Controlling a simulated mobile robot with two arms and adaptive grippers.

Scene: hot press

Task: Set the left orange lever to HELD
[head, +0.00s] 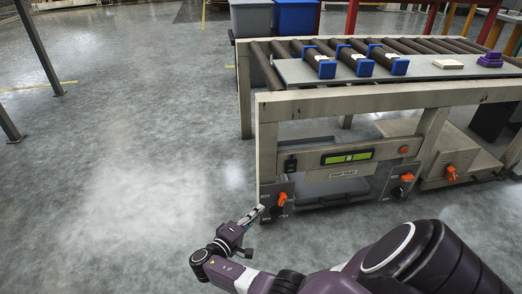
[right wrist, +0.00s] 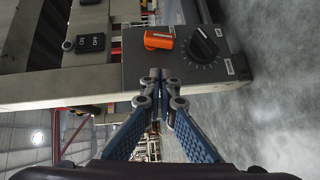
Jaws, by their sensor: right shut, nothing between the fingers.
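The left orange lever (head: 282,199) sits on a grey control box at the lower left of the press front. In the right wrist view the orange lever (right wrist: 158,40) is just beyond the fingertips, beside a black dial (right wrist: 204,43). Small white labels lie around it, too small to read. My right gripper (head: 258,212) is just left of the box in the head view. Its fingers (right wrist: 158,79) are together and empty, with a small gap between them and the lever. My left gripper is in neither view.
A second control box has an orange lever (head: 408,177) and a black knob (head: 397,193). Another orange lever (head: 451,173) is further right. A green display (head: 347,158) sits between. The roller table (head: 330,102) stands above.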

